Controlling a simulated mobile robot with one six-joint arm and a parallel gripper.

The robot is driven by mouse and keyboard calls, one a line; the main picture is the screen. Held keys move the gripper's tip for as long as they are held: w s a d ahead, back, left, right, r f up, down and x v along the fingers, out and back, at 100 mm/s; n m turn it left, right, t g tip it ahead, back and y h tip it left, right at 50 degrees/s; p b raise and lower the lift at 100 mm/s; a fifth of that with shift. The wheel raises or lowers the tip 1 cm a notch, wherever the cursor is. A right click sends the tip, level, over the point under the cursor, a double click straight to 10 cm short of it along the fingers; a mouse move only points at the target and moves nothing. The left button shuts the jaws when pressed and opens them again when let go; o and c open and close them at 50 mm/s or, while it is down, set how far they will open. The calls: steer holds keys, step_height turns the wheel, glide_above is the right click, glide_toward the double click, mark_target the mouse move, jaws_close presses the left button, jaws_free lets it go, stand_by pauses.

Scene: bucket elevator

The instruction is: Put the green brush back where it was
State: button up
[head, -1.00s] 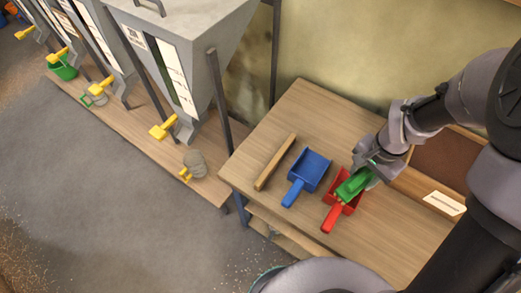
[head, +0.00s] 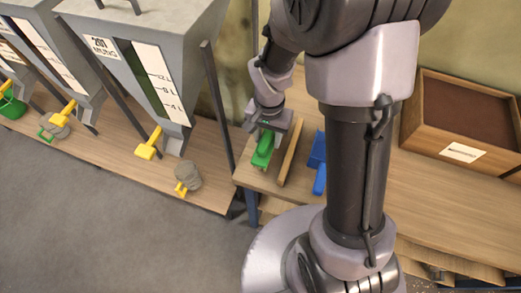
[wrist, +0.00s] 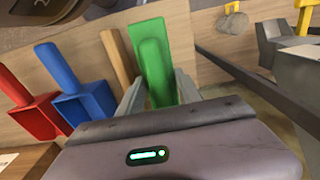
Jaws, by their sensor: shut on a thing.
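The green brush (head: 263,152) is between the fingers of my gripper (head: 266,132) at the left end of the wooden table (head: 440,185), left of the wooden bar. In the wrist view the green brush (wrist: 153,62) stands between the two grey fingers of my gripper (wrist: 160,92), which are shut on it. I cannot tell whether the brush touches the tabletop. The brush lies roughly parallel to the wooden bar (head: 289,150), with a narrow gap between them.
The blue scoop (head: 318,165) lies right of the bar, partly behind my arm. The red scoop (wrist: 35,115) shows only in the wrist view. A wooden box (head: 465,110) stands at the right.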

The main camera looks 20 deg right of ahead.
step_height(320, 180, down, 4)
steer(key=shift+f+b, duration=0.1)
steer(key=shift+b, duration=0.65)
steer(key=shift+f, duration=0.2)
steer(key=o, duration=1.3)
steer(key=shift+r, duration=0.1)
steer(key=shift+r, duration=0.1)
